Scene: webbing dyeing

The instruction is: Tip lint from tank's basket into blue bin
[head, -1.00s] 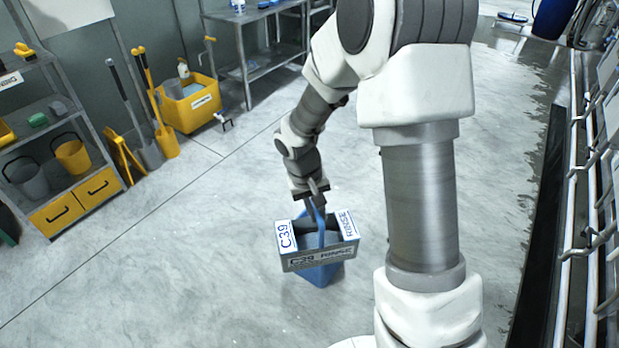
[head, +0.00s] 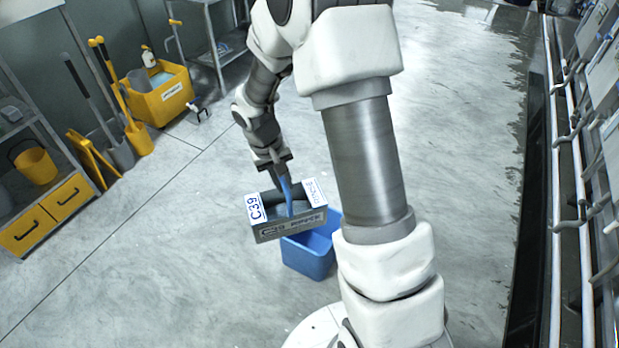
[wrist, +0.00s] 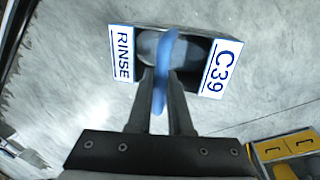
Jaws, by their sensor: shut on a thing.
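My gripper (head: 280,177) is shut on the blue handle of a grey basket (head: 290,233) labelled C39 and RINSE. The basket hangs roughly upright below my gripper, with a slight tilt in the head view. In the wrist view, my gripper (wrist: 161,80) holds the blue handle, and the basket's (wrist: 221,68) C39 and RINSE labels show at its two ends. A rounded grey mass, perhaps lint (wrist: 150,45), shows inside. The blue bin (head: 310,260) stands on the floor below and to the right of the basket, partly hidden by the basket and my arm. Its inside looks empty where visible.
A metal shelf with yellow drawers (head: 47,215) stands at the left. A yellow tub (head: 160,92), shovels and a yellow floor sign (head: 93,158) stand by the back wall. Pipes and a black edge (head: 535,200) run along the right. The floor around the bin is clear.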

